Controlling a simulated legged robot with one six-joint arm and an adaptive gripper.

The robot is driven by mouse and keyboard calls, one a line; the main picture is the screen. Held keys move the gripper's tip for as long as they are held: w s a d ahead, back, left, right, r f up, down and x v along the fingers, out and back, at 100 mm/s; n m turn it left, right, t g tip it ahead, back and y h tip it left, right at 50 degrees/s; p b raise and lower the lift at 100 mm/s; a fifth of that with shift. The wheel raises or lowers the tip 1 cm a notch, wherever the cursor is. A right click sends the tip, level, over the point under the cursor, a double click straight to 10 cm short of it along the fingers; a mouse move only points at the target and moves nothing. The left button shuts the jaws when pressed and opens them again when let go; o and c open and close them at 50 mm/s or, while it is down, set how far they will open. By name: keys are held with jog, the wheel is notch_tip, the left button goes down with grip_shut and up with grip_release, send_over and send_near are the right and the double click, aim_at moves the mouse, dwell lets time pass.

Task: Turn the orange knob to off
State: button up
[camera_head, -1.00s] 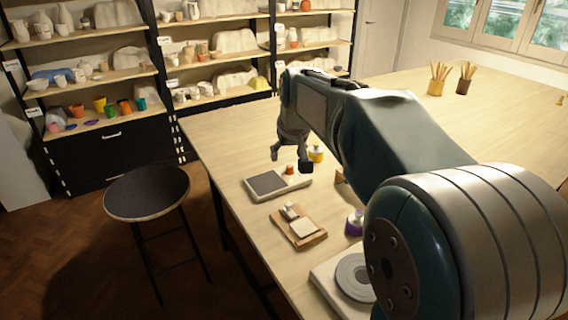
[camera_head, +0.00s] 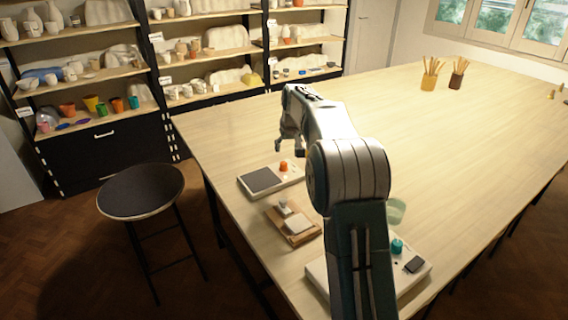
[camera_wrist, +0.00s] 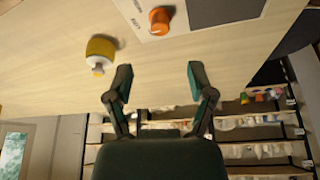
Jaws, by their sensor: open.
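The orange knob (camera_head: 284,166) stands on a pale device with a dark square plate (camera_head: 262,180) near the table's left edge. The knob also shows in the wrist view (camera_wrist: 160,19), on the device's panel beside small printed labels too blurred to read. My gripper (camera_head: 291,148) is above and beyond the knob in the head view. In the wrist view my gripper (camera_wrist: 160,75) has its two fingers wide apart with nothing between them, and the knob is beyond the fingertips, apart from them. Which way the knob points is too small to tell.
A yellow-and-white bottle (camera_wrist: 100,52) stands near the knob. A wooden board with small blocks (camera_head: 293,223), a teal knob (camera_head: 397,246) on another pale device and a green bowl (camera_head: 396,210) are nearer. A stool (camera_head: 142,190) stands left.

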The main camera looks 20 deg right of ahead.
aim_at(284, 163)
jog(key=x, duration=0.9)
jog(key=shift+f, duration=0.2)
grip_shut()
